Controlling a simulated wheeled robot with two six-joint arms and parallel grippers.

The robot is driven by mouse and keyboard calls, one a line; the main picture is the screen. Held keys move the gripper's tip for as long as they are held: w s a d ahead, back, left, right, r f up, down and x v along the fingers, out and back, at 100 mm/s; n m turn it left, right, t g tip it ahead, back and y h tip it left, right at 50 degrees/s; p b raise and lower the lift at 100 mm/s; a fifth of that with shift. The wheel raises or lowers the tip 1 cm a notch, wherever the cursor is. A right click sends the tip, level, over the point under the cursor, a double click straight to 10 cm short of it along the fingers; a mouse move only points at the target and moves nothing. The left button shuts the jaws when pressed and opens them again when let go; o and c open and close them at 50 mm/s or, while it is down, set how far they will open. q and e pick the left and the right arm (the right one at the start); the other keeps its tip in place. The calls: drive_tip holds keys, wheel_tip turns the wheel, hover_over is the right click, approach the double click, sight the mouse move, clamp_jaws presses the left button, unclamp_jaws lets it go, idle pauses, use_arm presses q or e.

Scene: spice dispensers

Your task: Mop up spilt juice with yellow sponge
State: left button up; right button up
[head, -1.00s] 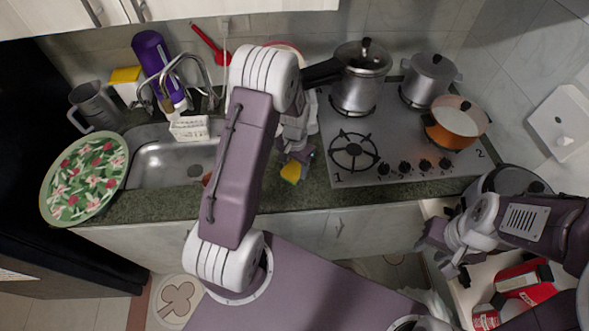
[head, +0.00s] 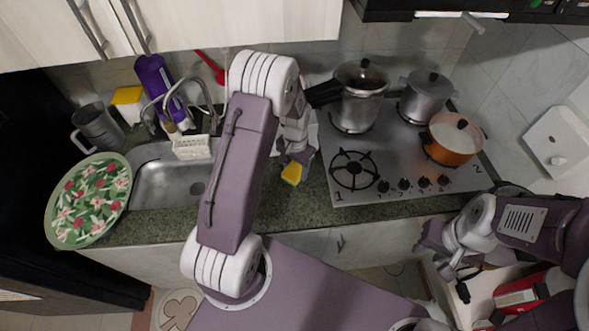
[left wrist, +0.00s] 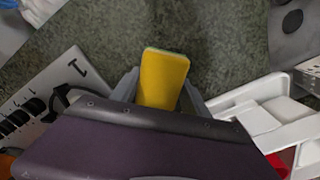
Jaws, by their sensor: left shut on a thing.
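My left gripper (head: 294,160) is shut on the yellow sponge (head: 291,174) over the counter between the sink and the stove. In the left wrist view the sponge (left wrist: 163,78) stands out between the fingers, with a thin green layer along its end. I cannot tell whether it touches the counter (left wrist: 215,40). My right gripper (head: 440,255) is empty at the lower right, its fingers apart. I cannot make out any spilt juice; my left arm hides part of the counter and sink edge.
The metal sink (head: 165,185) lies left of my left arm, with a flowered plate (head: 88,200) beside it. A white rack (head: 192,147) stands by the tap. The stove (head: 400,183) on the right holds two metal pots and an orange pan (head: 450,145). Cabinets hang above.

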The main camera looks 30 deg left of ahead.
use_arm(q)
drive_tip(key=shift+w+a+r+p, duration=0.1)
drive_tip(key=shift+w+r+p, duration=0.05)
drive_tip(key=shift+r+p, duration=0.4)
drive_tip(key=shift+w+a+r+p, duration=0.1)
drive_tip(key=shift+r+p, duration=0.25)
drive_tip(key=shift+r, duration=0.55)
drive_tip(key=shift+s+d, duration=0.1)
drive_tip(key=shift+s, duration=0.1)
drive_tip(key=shift+w, duration=0.15)
